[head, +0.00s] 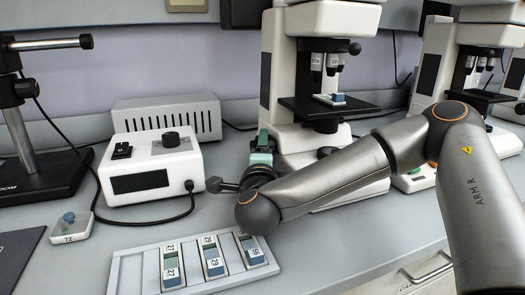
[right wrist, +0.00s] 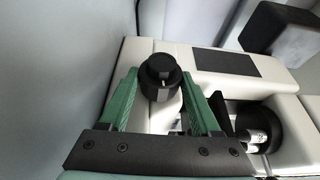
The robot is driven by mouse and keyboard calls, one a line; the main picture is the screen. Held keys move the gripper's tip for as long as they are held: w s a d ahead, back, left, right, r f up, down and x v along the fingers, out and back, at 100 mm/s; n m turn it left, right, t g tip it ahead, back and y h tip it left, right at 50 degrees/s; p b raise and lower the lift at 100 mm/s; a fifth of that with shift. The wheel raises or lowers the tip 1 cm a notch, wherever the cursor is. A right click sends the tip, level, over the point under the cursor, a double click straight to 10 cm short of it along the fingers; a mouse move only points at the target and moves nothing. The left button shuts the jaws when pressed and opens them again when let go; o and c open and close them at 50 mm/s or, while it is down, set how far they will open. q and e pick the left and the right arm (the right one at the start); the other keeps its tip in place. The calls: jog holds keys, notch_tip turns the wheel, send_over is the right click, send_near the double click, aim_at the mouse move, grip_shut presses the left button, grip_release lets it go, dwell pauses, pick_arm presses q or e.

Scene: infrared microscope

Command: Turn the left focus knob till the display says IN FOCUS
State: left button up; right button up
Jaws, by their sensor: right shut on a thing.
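The white microscope (head: 292,95) stands at the back centre with a dark stage and a slide on it. My right gripper (head: 263,140) is at the left side of its base, its arm coming in from the right. In the right wrist view its green fingers (right wrist: 161,76) lie on both sides of the black left focus knob (right wrist: 160,72) and are shut on it. In the head view the knob is hidden behind the gripper. I cannot see any readable display text; my arm covers much of the base front. My left gripper is not in view.
A white control box (head: 140,182) with a cable stands left of the gripper, before a grey vented box (head: 168,117). A slide tray (head: 137,268) lies in front. A second microscope (head: 440,60) stands at the right. A stand (head: 20,130) is at far left.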

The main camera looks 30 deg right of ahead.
jog(key=shift+a+f, duration=0.2)
jog(key=shift+f, duration=0.05)
jog(key=o, duration=1.4)
jog(key=shift+d+r, duration=0.1)
jog(key=shift+c, duration=0.2)
jog(key=shift+r, duration=0.1)
notch_tip(320, 180, up, 3)
jog(key=shift+w+p, duration=0.1)
jog(key=shift+p, duration=0.55)
jog(key=s+a+r, duration=0.7)
jog(key=s+r, duration=0.2)
jog(key=s, duration=0.3)
jog(key=shift+a+r+p, duration=0.25)
jog(key=shift+r+p, duration=0.15)
